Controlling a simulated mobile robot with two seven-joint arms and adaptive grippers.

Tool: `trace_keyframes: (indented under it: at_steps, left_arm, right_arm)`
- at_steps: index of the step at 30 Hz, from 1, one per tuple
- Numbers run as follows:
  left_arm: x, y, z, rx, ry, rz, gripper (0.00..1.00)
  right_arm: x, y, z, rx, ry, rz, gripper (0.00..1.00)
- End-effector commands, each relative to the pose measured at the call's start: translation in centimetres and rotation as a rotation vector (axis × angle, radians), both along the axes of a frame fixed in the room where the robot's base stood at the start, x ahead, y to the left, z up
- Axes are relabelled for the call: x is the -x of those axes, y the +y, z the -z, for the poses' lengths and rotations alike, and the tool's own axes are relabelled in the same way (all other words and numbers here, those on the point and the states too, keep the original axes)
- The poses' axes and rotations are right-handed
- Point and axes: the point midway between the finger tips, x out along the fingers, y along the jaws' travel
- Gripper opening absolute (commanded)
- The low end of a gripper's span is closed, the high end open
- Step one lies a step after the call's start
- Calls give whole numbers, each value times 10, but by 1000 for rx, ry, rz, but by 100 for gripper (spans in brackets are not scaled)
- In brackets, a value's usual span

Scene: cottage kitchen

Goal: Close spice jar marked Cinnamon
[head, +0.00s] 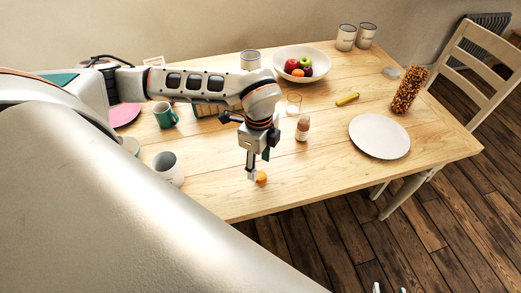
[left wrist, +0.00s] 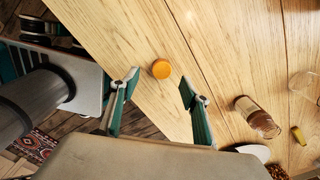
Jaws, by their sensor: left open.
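A small glass spice jar (head: 302,129) with brownish contents and a pale label stands upright on the table. Its label is too small to read. In the left wrist view the jar (left wrist: 250,108) shows a clear glass top with no lid on it. A round orange lid (head: 262,177) lies on the wood near the table's front edge. My left gripper (head: 254,172) points down at the lid. In the left wrist view its fingers (left wrist: 160,83) are open and empty, with the lid (left wrist: 161,69) between and just beyond the tips. Only the tips of my right gripper (head: 389,289) show at the bottom edge.
An empty drinking glass (head: 294,103) stands behind the jar. A white plate (head: 379,137) lies to the right, and a yellow object (head: 348,99) lies behind it. A white mug (head: 167,168) and a green mug (head: 164,115) stand left. The wood around the lid is clear.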

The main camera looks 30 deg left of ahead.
Motion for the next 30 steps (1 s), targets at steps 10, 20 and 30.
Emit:
trace_keyframes:
  at_steps: [10, 20, 30]
  left_arm:
    - [-1, -1, 11, 1, 3, 0, 46]
    - [-4, -2, 50, 1, 1, 1, 46]
    - [-4, -2, 52, 1, 0, 1, 46]
  right_arm:
    - [0, 0, -2, 0, 0, 0, 40]
    - [0, 0, -7, 1, 0, -1, 40]
    - [-1, 0, -7, 0, -1, -1, 40]
